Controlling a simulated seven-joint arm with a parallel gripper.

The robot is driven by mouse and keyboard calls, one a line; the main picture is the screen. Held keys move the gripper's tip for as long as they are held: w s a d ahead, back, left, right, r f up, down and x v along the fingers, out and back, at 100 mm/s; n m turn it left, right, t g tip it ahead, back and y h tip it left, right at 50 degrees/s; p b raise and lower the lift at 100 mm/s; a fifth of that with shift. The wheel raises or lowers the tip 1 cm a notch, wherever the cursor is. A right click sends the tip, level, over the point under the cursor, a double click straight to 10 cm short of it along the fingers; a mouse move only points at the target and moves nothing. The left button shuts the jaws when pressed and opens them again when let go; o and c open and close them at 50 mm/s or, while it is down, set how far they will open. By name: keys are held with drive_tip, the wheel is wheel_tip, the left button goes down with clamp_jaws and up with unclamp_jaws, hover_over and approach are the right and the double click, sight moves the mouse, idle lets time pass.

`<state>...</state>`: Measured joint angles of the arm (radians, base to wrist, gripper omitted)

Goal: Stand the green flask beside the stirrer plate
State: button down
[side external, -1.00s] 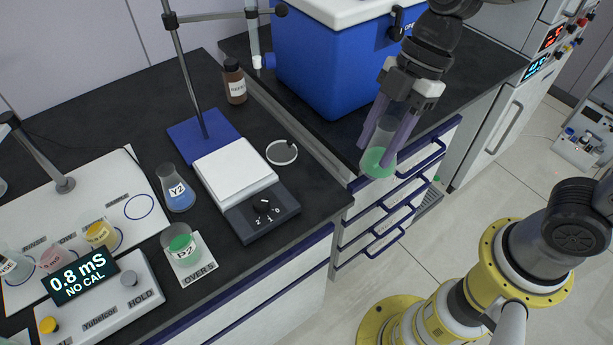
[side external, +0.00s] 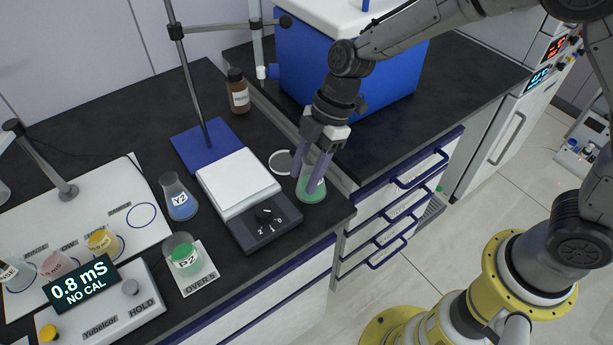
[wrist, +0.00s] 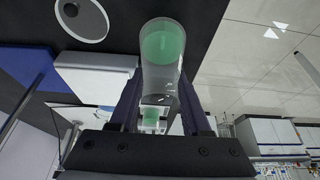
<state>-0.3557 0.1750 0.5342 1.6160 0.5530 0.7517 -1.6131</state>
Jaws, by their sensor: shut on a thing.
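The green flask (side external: 311,192) is a clear flask with green liquid at its bottom. My gripper (side external: 310,176) is shut on it, with the purple fingers on either side. In the side view the flask looks upright, just right of the stirrer plate, near the bench's right end. I cannot tell whether its base touches the bench. The wrist view shows the flask (wrist: 162,55) between the fingers. The stirrer plate (side external: 268,226) has a white square top and a dark front with a knob. It also shows in part in the wrist view (wrist: 95,72).
A blue stand base (side external: 205,143) with a rod is behind the plate. A brown bottle (side external: 238,92) stands farther back. Flask Y2 (side external: 178,197) and beaker P2 (side external: 183,256) are left of the plate. The bench edge is close on the right.

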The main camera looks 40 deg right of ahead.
drive_tip(key=shift+f, duration=0.95)
drive_tip(key=shift+f, duration=0.15)
drive_tip(key=shift+c, duration=1.8)
unclamp_jaws()
